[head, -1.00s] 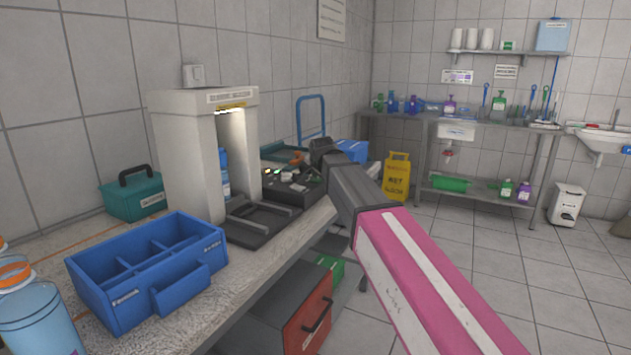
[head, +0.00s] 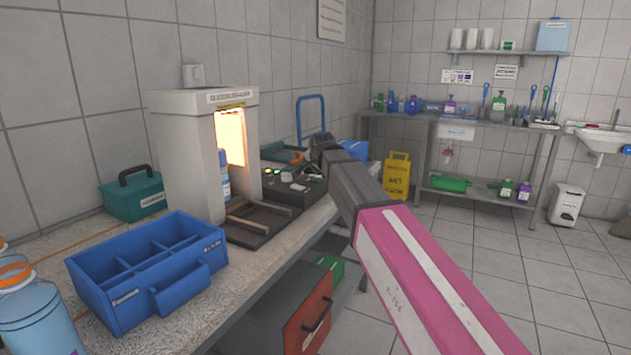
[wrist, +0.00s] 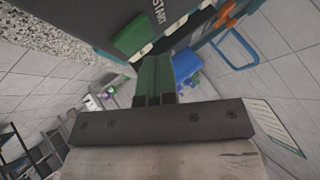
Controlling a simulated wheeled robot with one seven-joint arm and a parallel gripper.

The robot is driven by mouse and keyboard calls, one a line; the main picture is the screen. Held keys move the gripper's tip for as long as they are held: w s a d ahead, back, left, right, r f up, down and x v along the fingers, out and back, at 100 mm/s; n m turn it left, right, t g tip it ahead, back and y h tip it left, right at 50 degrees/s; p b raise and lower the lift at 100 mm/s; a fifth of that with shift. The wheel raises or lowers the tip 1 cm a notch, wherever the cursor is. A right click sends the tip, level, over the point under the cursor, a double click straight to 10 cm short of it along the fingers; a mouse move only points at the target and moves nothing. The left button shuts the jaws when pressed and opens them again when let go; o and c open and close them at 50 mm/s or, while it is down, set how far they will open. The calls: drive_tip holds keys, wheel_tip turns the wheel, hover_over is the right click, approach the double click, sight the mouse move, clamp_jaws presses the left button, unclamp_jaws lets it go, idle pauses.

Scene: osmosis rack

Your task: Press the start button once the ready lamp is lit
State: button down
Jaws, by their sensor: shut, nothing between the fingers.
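The dark control box (head: 300,190) stands on the bench beside the white cabinet. In the wrist view, a green button (wrist: 135,35) sits by a START label (wrist: 172,32) on the dark panel (wrist: 95,22). My gripper (wrist: 157,60) is shut and empty, its fingertips close to the green button; I cannot tell whether they touch. In the head view my arm's dark end hangs over the box's far side and the fingertips are hidden.
The white cabinet (head: 180,150) has a brightly lit panel (head: 230,138), a bottle (head: 224,176) and a dark tray (head: 262,222). A blue divided caddy (head: 150,265) and a teal case (head: 132,193) stand nearby. A blue hoop handle (head: 310,110) rises behind the box.

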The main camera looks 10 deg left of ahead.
sight(317, 179)
drive_tip(key=shift+r, duration=2.5)
